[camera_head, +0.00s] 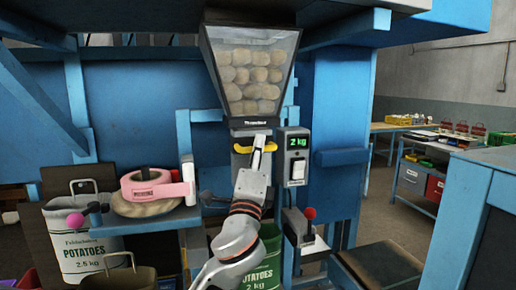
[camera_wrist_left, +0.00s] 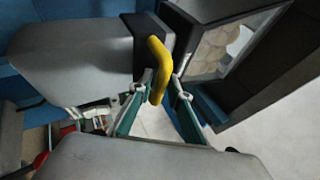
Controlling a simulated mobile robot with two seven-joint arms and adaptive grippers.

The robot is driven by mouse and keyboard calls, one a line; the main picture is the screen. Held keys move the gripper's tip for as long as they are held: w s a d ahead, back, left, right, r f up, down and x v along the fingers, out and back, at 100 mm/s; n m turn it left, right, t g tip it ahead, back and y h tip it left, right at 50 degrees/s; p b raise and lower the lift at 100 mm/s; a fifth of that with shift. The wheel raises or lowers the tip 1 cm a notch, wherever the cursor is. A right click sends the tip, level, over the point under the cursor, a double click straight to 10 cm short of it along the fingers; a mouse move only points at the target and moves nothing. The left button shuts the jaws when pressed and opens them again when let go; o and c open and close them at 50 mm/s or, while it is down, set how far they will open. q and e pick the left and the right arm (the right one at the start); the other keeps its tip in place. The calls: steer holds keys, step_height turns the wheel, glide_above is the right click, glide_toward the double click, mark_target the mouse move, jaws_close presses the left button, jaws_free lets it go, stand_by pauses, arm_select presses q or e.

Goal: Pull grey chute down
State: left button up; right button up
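The grey chute (camera_head: 241,161) hangs below a clear-fronted hopper (camera_head: 252,75) full of potatoes, with a yellow handle (camera_head: 241,149) across its front. My left gripper (camera_head: 262,146) is at this handle and hides part of it and of the chute. In the left wrist view the handle (camera_wrist_left: 158,68) lies between the two fingertips of my left gripper (camera_wrist_left: 162,82), which appear closed onto it. A large grey surface (camera_wrist_left: 85,55) beside the handle looks like the chute. My right gripper is in neither view.
A green-labelled potato sack (camera_head: 262,262) stands below the chute, partly behind my arm. A pink tape roll (camera_head: 152,187) and another sack (camera_head: 84,252) are at left.

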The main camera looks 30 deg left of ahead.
arm_select(q)
jaws_close()
steer(key=shift+f, duration=0.3)
step_height(320, 180, down, 16)
steer(key=b, duration=1.1)
jaws_free()
steer(key=shift+w+f, duration=0.1)
steer(key=shift+f, duration=0.05)
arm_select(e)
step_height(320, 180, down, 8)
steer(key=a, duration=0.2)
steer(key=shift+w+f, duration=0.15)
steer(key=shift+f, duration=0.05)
